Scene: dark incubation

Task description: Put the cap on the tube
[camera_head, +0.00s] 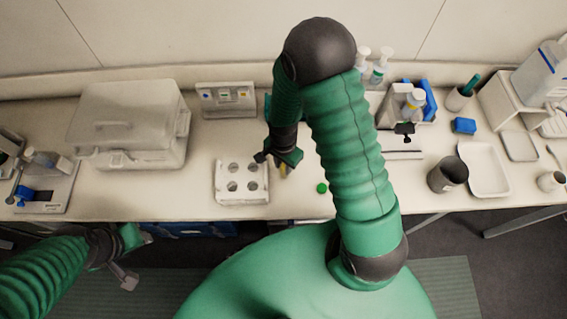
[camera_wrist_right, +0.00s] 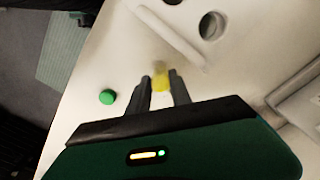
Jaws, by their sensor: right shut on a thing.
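The green cap (camera_head: 322,188) lies on the table right of the white rack; it also shows in the right wrist view (camera_wrist_right: 107,97), left of my right fingers. My right gripper (camera_head: 274,160) is at the rack's right edge. In the wrist view its fingers (camera_wrist_right: 160,86) are shut on a small yellow thing, which looks like the tube (camera_wrist_right: 161,79). The tube also shows as a yellow bit in the head view (camera_head: 283,170). Its far end is blurred, and the fingers hide part of it. My left gripper (camera_head: 127,280) is low at the left, off the table, apparently empty; its jaw opening is unclear.
The white rack (camera_head: 241,196) with several round holes stands near the table's front edge. A dark cup (camera_head: 448,174) and a white tray (camera_head: 486,185) stand at right. The table around the cap is clear.

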